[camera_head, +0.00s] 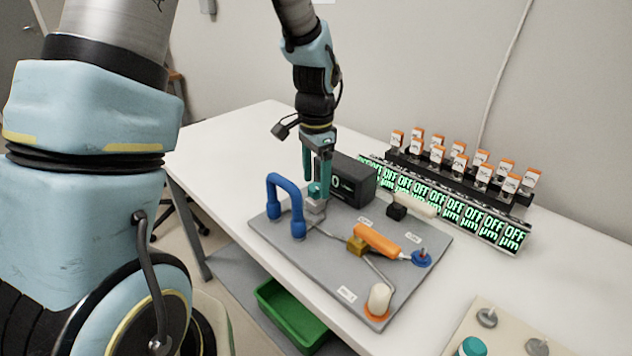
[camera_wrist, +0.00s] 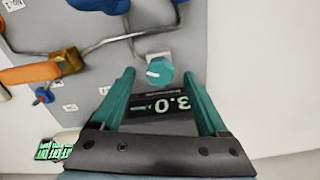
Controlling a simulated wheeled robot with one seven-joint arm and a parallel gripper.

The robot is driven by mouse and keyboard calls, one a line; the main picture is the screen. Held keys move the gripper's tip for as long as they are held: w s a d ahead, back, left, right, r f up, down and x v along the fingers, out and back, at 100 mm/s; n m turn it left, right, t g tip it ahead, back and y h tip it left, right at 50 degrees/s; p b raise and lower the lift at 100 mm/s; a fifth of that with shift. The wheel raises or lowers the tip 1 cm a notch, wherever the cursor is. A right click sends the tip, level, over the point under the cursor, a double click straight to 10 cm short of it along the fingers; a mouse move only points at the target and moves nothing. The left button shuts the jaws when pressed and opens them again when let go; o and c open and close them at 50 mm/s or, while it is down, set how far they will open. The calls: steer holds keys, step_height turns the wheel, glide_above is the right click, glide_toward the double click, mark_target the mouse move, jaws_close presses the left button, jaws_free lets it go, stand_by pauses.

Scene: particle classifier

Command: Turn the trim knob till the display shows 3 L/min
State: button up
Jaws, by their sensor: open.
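The trim knob (camera_wrist: 160,71) is teal with a white pointer mark, on a small grey block in the wrist view. In the head view the knob (camera_head: 315,189) is partly hidden by my gripper (camera_head: 317,180). The display (camera_head: 355,178) is a dark box just right of my gripper. In the wrist view the display (camera_wrist: 168,106) appears upside down and reads 3.0. My gripper (camera_wrist: 158,74) is open, its teal fingers apart, one on each side of the knob in the picture. No finger is seen closed on it. Whether the fingertips are level with the knob I cannot tell.
The grey panel (camera_head: 290,254) also carries a blue handle (camera_head: 286,182), an orange lever (camera_head: 377,241) and a cream knob (camera_head: 379,298). A row of green-lit counters (camera_head: 455,208) and orange-capped vials stands behind. A green bin (camera_head: 290,314) sits below the white table.

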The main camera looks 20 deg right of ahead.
mark_target(316, 186)
step_height(316, 186, up, 10)
steer(key=b, duration=0.1)
steer(key=shift+s, duration=0.1)
stand_by(0.5)
